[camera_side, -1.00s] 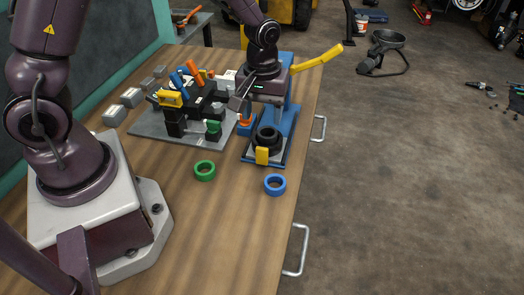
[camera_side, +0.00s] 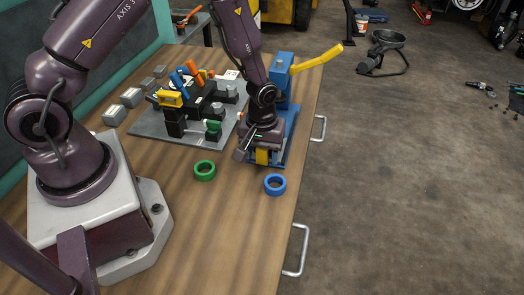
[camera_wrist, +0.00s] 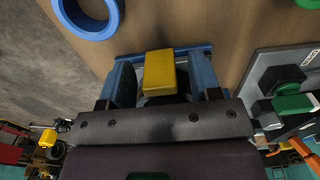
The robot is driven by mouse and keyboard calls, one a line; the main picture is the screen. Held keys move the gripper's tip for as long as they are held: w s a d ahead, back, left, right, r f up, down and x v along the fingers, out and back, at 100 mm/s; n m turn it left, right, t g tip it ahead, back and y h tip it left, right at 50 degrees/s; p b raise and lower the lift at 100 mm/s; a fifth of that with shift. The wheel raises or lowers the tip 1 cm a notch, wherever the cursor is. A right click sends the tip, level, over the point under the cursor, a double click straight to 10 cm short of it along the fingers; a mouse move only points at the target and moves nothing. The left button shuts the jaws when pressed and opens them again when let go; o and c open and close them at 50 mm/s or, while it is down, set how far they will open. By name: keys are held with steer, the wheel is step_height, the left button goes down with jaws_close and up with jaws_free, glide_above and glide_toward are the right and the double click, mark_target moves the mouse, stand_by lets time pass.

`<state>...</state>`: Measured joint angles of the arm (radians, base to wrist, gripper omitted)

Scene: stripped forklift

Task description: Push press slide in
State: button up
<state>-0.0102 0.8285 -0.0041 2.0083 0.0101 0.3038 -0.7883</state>
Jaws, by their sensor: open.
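The blue press (camera_side: 285,78) stands near the table's right edge, with a long yellow lever (camera_side: 318,58) sticking out to the right. Its slide has a yellow block (camera_side: 262,157) at the near end. My gripper (camera_side: 257,146) is low over the slide, just behind this block, and hides most of the slide and the black ring on it.
A green ring (camera_side: 204,170) and a blue ring (camera_side: 275,184) lie on the wooden table in front of the press. A grey board (camera_side: 160,129) with colored clamps and blocks is close on the left. Metal handles (camera_side: 295,252) line the table's right edge. The near table is clear.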

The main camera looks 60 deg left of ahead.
jaws_close()
steer(key=w+a, duration=0.5)
steer(key=shift+w+a, duration=0.3)
steer(key=shift+w, duration=0.05)
jaws_free()
step_height(320, 180, up, 13)
stand_by(0.4)
